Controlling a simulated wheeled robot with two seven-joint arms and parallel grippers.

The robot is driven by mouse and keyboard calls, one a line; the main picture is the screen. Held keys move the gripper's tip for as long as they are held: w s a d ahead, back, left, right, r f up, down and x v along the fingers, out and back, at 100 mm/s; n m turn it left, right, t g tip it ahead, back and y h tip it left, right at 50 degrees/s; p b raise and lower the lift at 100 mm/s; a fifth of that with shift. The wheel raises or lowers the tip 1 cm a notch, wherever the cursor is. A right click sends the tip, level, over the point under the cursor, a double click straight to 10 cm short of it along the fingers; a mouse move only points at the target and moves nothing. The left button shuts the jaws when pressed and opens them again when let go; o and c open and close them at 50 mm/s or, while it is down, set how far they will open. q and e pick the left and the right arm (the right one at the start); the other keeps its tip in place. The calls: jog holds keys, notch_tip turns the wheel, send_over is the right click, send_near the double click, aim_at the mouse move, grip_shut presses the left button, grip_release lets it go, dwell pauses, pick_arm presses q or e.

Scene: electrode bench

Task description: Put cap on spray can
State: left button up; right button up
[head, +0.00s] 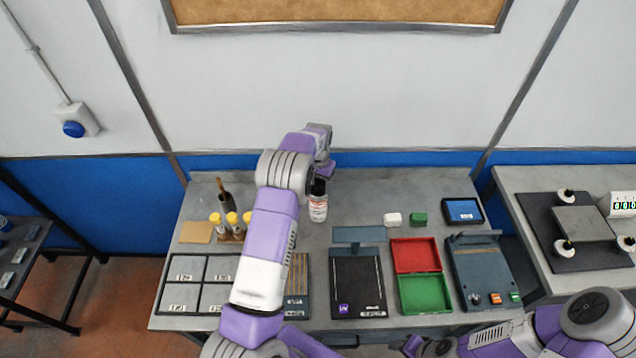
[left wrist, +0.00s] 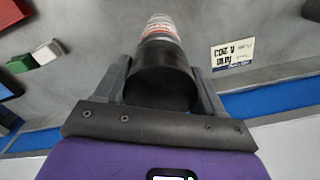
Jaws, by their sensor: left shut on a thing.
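The spray can (head: 318,207), white with red print, stands upright on the bench near the back. The black cap (head: 318,187) is at the top of the can, in line with it. My left gripper (head: 320,180) is shut on the cap from above. In the left wrist view the cap (left wrist: 163,78) sits between the two fingers, with the can (left wrist: 160,28) directly beyond it. The cap meets the can's end in the picture; I cannot tell whether it is fully seated. The fingers of my right gripper do not show; only my right arm is at the bottom right.
Vials with yellow tops (head: 232,219) stand left of the arm. A white block (head: 392,219) and a green block (head: 419,218) lie to the right, behind a red bin (head: 416,240) and a green bin (head: 449,293). A tablet (head: 463,211) lies at the back right.

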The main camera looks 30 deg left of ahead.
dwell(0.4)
pick_arm(q)
jog(key=o, duration=1.1)
jog(key=shift+r+p, duration=1.85)
jog(key=shift+r, duration=1.7)
jog(key=shift+c, duration=0.2)
grip_shut()
